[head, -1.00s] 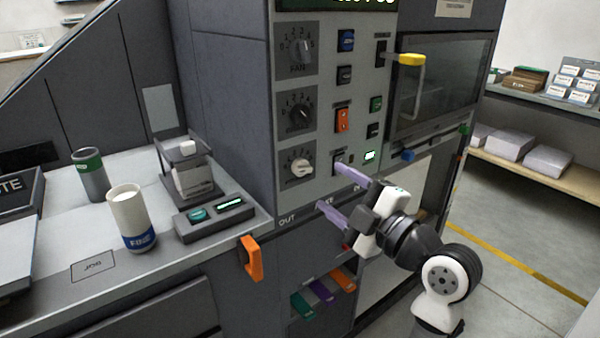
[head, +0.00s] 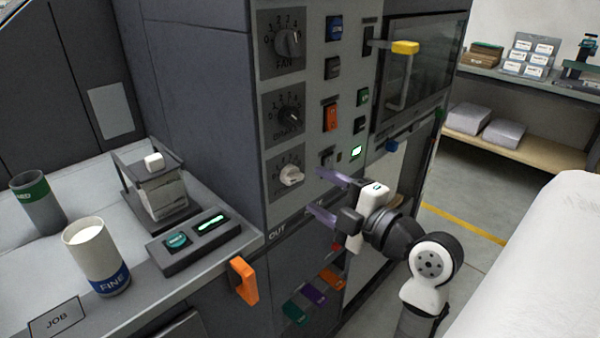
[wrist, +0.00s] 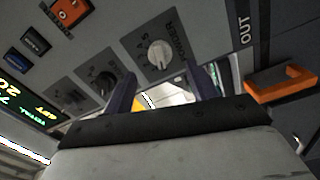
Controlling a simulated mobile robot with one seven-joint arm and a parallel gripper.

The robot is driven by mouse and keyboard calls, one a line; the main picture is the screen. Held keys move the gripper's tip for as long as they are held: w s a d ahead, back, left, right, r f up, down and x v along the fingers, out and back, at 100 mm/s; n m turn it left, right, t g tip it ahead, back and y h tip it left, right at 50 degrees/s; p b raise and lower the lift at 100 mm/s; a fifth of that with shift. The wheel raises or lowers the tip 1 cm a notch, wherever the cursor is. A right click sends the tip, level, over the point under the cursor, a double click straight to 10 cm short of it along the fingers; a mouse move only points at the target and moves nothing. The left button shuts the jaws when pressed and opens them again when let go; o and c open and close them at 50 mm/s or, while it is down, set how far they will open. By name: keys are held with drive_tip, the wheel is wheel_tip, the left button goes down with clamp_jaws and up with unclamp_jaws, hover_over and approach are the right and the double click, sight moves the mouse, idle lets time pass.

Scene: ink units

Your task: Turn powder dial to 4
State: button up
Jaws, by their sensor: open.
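The powder dial (head: 290,176) is the white knob, lowest of three dials on the grey control panel. In the wrist view, the dial (wrist: 158,53) shows beside the word POWDER, above and between my finger tips. The number its pointer marks is too small to tell. My gripper (head: 317,192) is open and empty, with its two purple fingers just right of and below the dial. In the wrist view, the gripper (wrist: 162,85) frames a gap below the knob. The fingers appear apart from the dial.
The black fan dial (head: 288,43) and another black dial (head: 290,116) sit above. An orange rocker switch (head: 330,117) and other buttons are to the right. An orange handle (head: 243,280) juts out below left. A yellow-ended door handle (head: 405,48) sticks out at upper right.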

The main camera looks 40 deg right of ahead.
sight(298, 179)
drive_tip(key=w, duration=0.2)
drive_tip(key=w+p, duration=0.1)
drive_tip(key=w, duration=0.3)
drive_tip(key=shift+a, duration=0.25)
drive_tip(key=shift+c, duration=0.4)
drive_tip(key=c, duration=0.9)
